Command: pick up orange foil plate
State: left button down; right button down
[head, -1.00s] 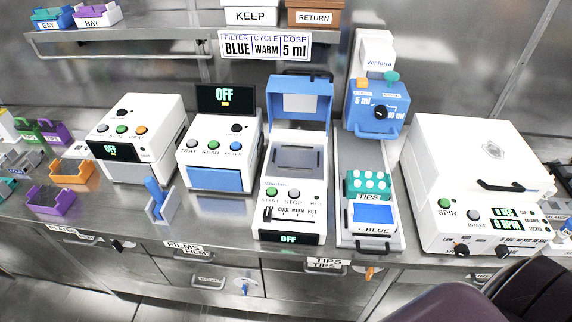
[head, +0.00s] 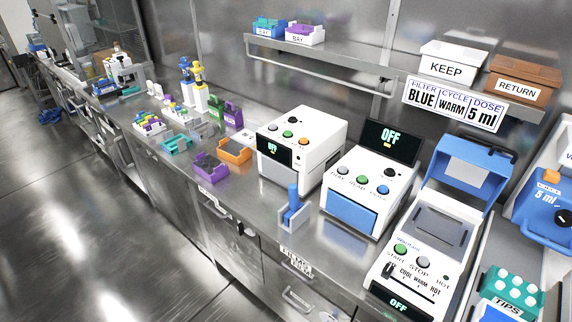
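An orange open-fronted tray-like piece (head: 235,152) lies on the steel counter, left of the white box-shaped device. It is the only orange piece of that kind in view; I cannot tell whether it is the foil plate itself or a holder. A purple piece (head: 212,170) of similar shape lies just in front of it, and a teal one (head: 176,145) to its left. Neither of my grippers shows in the head view.
Two white devices (head: 303,140) (head: 372,185) and a heater-like unit (head: 425,250) stand along the counter. A small stand with a blue lever (head: 293,205) is near the front edge. Purple and green racks (head: 233,112) stand behind. The floor (head: 90,220) at left is clear.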

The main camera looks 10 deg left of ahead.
aim_at(235, 152)
jog(key=i+j+z, duration=0.1)
jog(key=j, duration=0.3)
jog(key=i+j+z, duration=0.1)
jog(key=j, duration=0.35)
jog(key=i+j, duration=0.2)
jog(key=j, duration=0.25)
jog(key=i+j+z, duration=0.15)
jog(key=j+z, duration=0.3)
jog(key=j, duration=0.5)
jog(key=j+z, duration=0.45)
jog(key=j, duration=0.55)
jog(key=k+j+z, duration=0.1)
jog(key=j+z, duration=0.35)
jog(key=j, duration=0.55)
